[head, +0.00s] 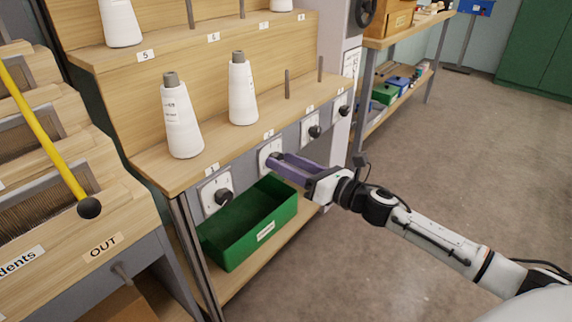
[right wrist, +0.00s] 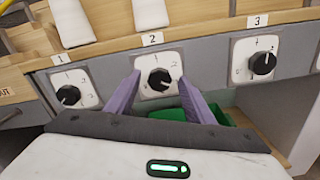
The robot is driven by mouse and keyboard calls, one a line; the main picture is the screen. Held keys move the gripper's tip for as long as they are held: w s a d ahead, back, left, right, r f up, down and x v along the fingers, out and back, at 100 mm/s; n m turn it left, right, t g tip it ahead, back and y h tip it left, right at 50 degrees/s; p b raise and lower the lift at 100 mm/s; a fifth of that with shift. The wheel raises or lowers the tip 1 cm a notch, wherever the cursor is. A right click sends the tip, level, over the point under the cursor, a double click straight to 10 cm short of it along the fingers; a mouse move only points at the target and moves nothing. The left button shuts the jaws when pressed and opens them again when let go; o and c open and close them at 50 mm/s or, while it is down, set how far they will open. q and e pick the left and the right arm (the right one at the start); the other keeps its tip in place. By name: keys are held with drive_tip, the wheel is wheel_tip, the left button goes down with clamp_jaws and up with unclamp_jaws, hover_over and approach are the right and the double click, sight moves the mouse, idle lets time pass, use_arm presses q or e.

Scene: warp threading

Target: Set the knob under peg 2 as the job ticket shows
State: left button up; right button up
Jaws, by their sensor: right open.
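The knob under peg 2 (right wrist: 160,79) is a black dial on a white plate (right wrist: 158,58), below the label "2" in the right wrist view. In the head view its plate (head: 269,153) is partly hidden by my right gripper (head: 276,163). My right gripper is open, with its purple fingers pointing at this plate. In the right wrist view the fingertips (right wrist: 160,84) stand on either side of the knob; I cannot tell whether they touch it. The job ticket is not clearly readable in either view. My left gripper is not in view.
Knob 1 (head: 223,197) and knob 3 (head: 314,131) sit on plates to either side. A green bin (head: 232,245) stands on the shelf below. White thread cones (head: 181,122) stand on the wooden shelf above. The floor (head: 450,130) at right is clear.

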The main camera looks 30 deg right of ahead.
drive_tip(key=shift+w, duration=0.15)
drive_tip(key=c, duration=1)
drive_tip(key=shift+c, duration=0.2)
